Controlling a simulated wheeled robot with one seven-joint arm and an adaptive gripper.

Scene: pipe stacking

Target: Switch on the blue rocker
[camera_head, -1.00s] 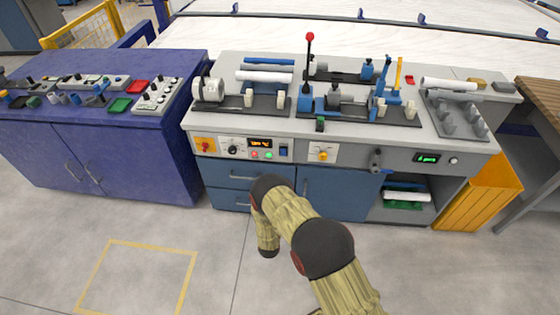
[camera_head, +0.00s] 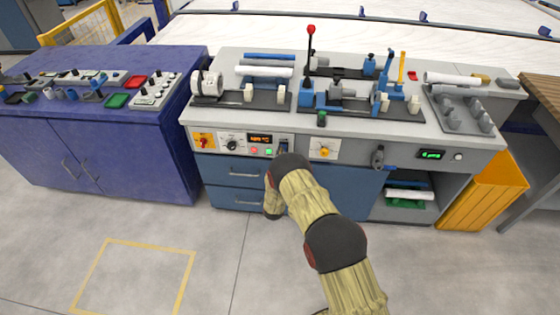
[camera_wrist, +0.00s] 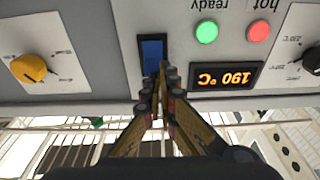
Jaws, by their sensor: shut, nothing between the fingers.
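The blue rocker (camera_wrist: 152,52) sits in a dark frame on the grey front panel in the wrist view, which shows the panel upside down. My gripper (camera_wrist: 160,75) is shut and empty, its fingertips at the rocker's edge and covering part of it. I cannot tell whether the tips touch it. In the head view the rocker (camera_head: 284,146) shows just above my dark wrist, and the fingers are hidden there. The display (camera_wrist: 226,75) beside it reads 190 °C. The rocker's on or off position is not clear.
A green lamp (camera_wrist: 206,32) and a red lamp (camera_wrist: 258,29) sit near the rocker. A yellow knob (camera_wrist: 28,68) and a black knob (camera_wrist: 312,60) flank it. The bench top (camera_head: 230,68) above holds pipes, clamps and a red-knobbed lever (camera_head: 310,55).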

